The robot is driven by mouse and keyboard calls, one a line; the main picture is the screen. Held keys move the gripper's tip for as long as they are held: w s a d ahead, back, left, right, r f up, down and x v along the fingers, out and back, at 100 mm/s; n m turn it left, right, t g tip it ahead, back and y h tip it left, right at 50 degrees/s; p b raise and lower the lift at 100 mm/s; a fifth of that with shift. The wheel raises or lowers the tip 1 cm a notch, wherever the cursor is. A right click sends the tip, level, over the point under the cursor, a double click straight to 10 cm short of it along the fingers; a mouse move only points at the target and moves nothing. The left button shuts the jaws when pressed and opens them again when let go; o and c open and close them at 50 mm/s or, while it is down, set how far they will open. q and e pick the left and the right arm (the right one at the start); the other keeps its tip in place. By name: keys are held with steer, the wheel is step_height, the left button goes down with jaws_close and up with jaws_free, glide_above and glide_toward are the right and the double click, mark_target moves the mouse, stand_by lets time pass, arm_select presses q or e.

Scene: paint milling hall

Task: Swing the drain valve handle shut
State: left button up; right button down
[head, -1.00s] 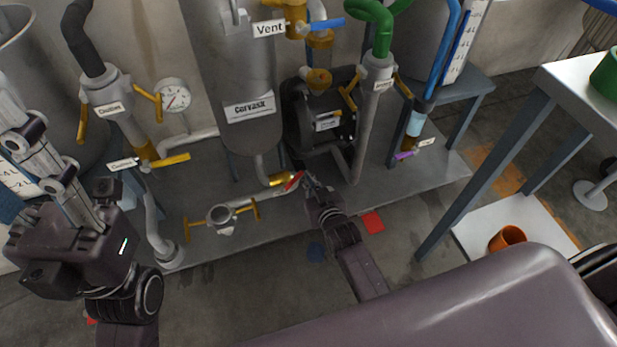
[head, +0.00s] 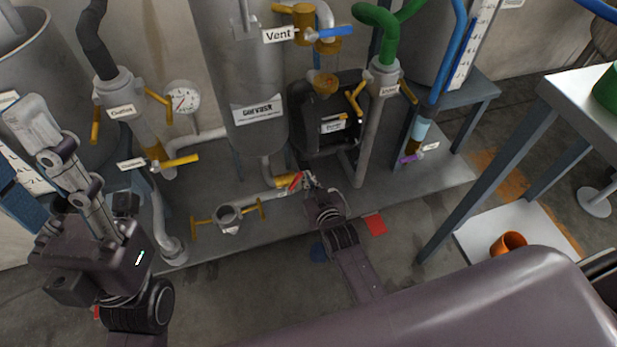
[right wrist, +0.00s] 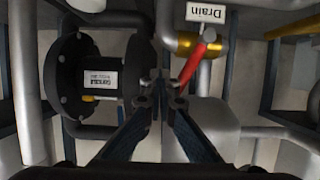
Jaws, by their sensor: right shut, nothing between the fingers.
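The drain valve is a brass body (head: 283,182) low on the pipe under the grey vessel, with a red handle (head: 296,182). In the right wrist view the red handle (right wrist: 193,65) slants from the brass body (right wrist: 202,43) down and left towards my fingertips, beside a "Drain" label (right wrist: 206,13). My right gripper (head: 309,179) is shut and empty, just right of the handle in the head view. In the right wrist view its fingertips (right wrist: 160,88) are near the handle's free end; contact cannot be told. My left gripper (head: 55,145) points upward at the left, away from the valve.
Another valve with yellow handles (head: 228,217) stands left of the drain. A black pump (head: 330,120) is behind my right gripper, with a grey-green pipe (head: 371,125) beside it. A white table (head: 590,105) stands at the right. A red floor patch (head: 376,224) lies in front.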

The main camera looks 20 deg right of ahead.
steer(key=shift+a+r+p, duration=0.35)
steer(key=shift+a+r, duration=0.1)
steer(key=shift+a, duration=0.2)
